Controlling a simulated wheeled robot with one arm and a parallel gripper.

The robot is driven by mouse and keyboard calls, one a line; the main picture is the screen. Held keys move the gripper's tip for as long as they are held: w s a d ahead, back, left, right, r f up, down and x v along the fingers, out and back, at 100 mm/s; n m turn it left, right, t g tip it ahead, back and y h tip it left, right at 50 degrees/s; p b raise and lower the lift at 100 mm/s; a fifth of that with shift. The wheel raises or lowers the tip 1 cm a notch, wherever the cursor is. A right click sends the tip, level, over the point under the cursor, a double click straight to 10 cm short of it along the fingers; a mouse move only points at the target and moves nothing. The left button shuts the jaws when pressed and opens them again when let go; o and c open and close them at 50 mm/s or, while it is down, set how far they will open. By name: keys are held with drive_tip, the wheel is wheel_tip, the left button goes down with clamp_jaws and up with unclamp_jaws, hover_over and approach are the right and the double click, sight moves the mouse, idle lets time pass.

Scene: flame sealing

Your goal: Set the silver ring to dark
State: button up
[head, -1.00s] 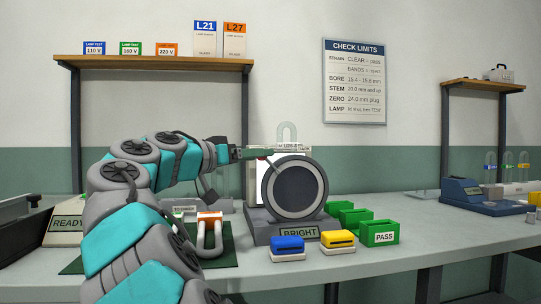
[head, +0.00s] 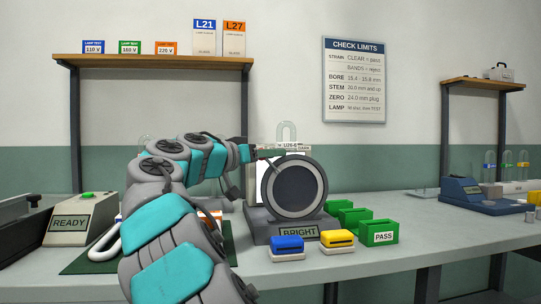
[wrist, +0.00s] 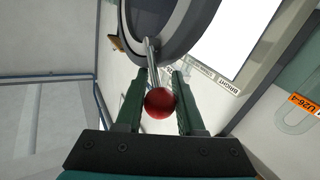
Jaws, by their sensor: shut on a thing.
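The round instrument's silver ring (head: 266,190) surrounds a dark disc in the head view. A thin metal lever (wrist: 151,55) with a red ball knob (wrist: 159,102) sticks out from the ring in the wrist view. My gripper (wrist: 160,95) has its green fingers on both sides of the lever, shut on it at the knob. In the head view my gripper (head: 263,151) is at the ring's upper left. The sign (head: 299,231) on the instrument's base reads BRIGHT. A label reading BRIGHT (wrist: 229,88) also shows beside the white lit panel (wrist: 240,30).
Blue (head: 287,245) and yellow (head: 337,239) blocks and green bins (head: 380,230) are close on the right. A READY box (head: 76,218) stands left.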

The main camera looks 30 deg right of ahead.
clamp_jaws()
idle(0.8)
